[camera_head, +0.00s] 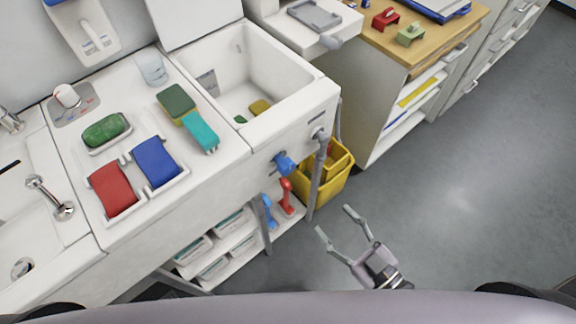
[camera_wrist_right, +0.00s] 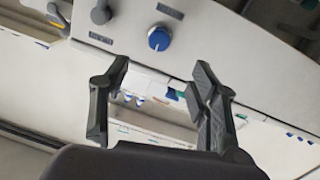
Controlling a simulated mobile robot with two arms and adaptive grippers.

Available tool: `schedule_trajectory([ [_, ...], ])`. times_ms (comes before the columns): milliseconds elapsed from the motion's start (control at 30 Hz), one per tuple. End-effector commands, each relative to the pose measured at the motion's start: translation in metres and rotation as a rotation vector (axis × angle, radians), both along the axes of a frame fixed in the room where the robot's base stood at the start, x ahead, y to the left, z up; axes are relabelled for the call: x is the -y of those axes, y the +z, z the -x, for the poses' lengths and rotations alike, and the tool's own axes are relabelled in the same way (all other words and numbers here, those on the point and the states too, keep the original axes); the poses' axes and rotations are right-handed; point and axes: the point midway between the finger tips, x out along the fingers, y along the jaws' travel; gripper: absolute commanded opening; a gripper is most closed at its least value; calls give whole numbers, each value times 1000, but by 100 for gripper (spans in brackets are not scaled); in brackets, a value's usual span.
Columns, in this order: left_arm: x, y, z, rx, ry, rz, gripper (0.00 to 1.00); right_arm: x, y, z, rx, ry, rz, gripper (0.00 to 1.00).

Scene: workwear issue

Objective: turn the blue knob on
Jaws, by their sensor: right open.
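The blue knob (camera_head: 284,162) sits on the front panel of the white sink unit in the head view. My right gripper (camera_head: 334,219) is open and empty, in front of the unit and to the lower right of the knob. In the wrist view its two fingers (camera_wrist_right: 163,85) stand apart, below the knob and not touching it. My left gripper is not in view.
A grey knob (camera_head: 318,133) is beside the blue one, with a grey leg (camera_head: 321,175) below. A yellow bucket (camera_head: 338,174) stands on the floor behind. Open floor (camera_head: 440,190) lies to the right.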

Motion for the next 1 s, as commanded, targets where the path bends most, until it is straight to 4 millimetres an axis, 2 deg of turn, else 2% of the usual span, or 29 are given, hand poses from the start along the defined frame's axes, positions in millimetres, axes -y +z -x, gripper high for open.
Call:
schedule_trajectory([
  [100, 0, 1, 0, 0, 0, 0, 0, -6, 11, -2, 21, 12, -13, 56],
  [267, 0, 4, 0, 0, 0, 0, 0, -18, 13, -21, 24, 9, -14, 56],
  [700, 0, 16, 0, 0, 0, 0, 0, -72, 12, -100, 21, 9, -12, 56],
  [1000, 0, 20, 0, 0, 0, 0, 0, -98, 10, -136, 18, 8, -11, 56],
])
